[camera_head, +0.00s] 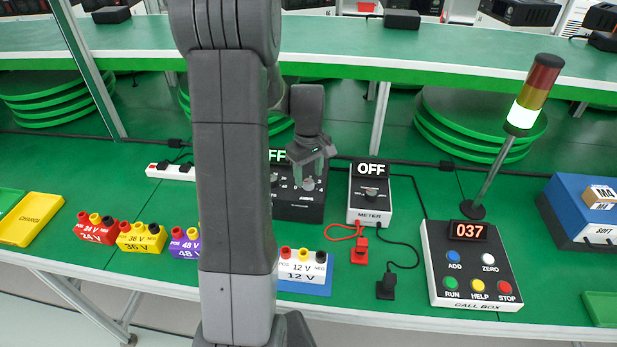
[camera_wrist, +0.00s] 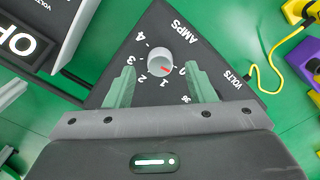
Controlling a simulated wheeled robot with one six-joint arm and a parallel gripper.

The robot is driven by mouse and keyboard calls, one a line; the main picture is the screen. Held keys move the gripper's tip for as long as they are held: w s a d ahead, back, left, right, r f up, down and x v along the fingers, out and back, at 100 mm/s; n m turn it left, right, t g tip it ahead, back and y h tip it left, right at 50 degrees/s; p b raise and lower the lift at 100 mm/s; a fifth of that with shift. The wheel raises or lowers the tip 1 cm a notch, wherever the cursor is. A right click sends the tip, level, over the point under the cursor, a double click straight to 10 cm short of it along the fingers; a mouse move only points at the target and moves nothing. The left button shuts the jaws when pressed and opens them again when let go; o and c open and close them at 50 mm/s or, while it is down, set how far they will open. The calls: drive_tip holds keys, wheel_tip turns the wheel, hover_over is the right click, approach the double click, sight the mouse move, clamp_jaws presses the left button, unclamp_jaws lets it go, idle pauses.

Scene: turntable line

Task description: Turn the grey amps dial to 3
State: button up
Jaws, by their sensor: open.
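The grey amps dial (camera_wrist: 158,61) is a round knob on a black panel (camera_wrist: 112,85), with 0 to 4 printed around it. Its red mark points between 0 and 1. In the head view the dial (camera_head: 308,184) is small, on the black box (camera_head: 298,212) behind my arm. My gripper (camera_wrist: 159,68) is open, one finger on either side of the dial, with gaps showing between fingers and knob. My gripper (camera_head: 310,168) also shows just above the box in the head view. The box's OFF display is partly hidden by my arm.
A METER box (camera_head: 370,205) reading OFF stands right of the black box. The call box (camera_head: 470,275) shows 037, with a lit signal tower (camera_head: 525,105) behind. Voltage blocks (camera_head: 142,238) line the front edge. A green shelf (camera_head: 440,60) runs above.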

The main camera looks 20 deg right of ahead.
sight(309, 184)
drive_tip(key=shift+f, duration=1.15)
drive_tip(key=c, duration=1)
